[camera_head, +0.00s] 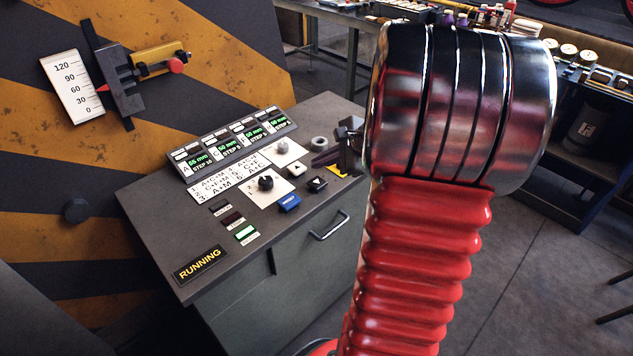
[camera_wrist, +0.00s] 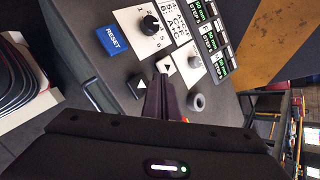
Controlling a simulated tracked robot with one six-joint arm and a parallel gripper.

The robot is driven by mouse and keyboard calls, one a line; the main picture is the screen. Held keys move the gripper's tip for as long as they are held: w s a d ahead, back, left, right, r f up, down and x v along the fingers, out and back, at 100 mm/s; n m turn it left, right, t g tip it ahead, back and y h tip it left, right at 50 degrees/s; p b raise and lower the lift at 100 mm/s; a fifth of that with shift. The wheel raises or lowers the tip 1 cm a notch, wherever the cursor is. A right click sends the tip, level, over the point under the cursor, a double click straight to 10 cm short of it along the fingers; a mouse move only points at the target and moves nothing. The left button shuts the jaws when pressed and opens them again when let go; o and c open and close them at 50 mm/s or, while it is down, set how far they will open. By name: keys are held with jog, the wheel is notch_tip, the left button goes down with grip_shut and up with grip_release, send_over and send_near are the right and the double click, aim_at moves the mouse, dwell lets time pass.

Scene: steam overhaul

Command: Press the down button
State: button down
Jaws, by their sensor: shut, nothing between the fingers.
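Two small square buttons sit side by side on the grey console. The black button with a pale triangle (camera_head: 317,184) also shows in the wrist view (camera_wrist: 137,87). The white button with a dark triangle (camera_head: 297,169) also shows in the wrist view (camera_wrist: 166,65). The way each triangle points is too small to tell surely. My gripper (camera_wrist: 164,82) is shut and empty, its dark fingertips close to both buttons. Contact cannot be told. In the head view my gripper (camera_head: 325,158) is partly hidden behind my wrist.
A blue RESET button (camera_head: 289,203), a black dial (camera_head: 265,183), a pale knob (camera_head: 283,147) and a grey round part (camera_head: 319,143) stand close by. Green displays (camera_head: 229,145) line the back. A lit RUNNING sign (camera_head: 200,264) is at the front left.

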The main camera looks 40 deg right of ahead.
aim_at(321, 184)
jog(key=shift+r, duration=1.55)
jog(key=s+a+f+n+g, duration=0.3)
jog(key=s+a+n+g, duration=0.1)
jog(key=s+a+n, duration=0.5)
jog(key=s+a+r+n, duration=0.2)
jog(key=a+n, duration=0.3)
jog(key=a, duration=0.2)
jog(key=s+a+r+n+h, duration=0.1)
jog(key=s+a+r+n, duration=0.1)
jog(key=a+n, duration=0.3)
jog(key=s+a+r+n+h, duration=0.1)
jog(key=a+n, duration=0.4)
jog(key=a, duration=0.5)
jog(key=shift+s+a+r+t, duration=0.35)
jog(key=shift+s+r, duration=0.2)
jog(key=shift+r, duration=0.85)
dwell(1.7)
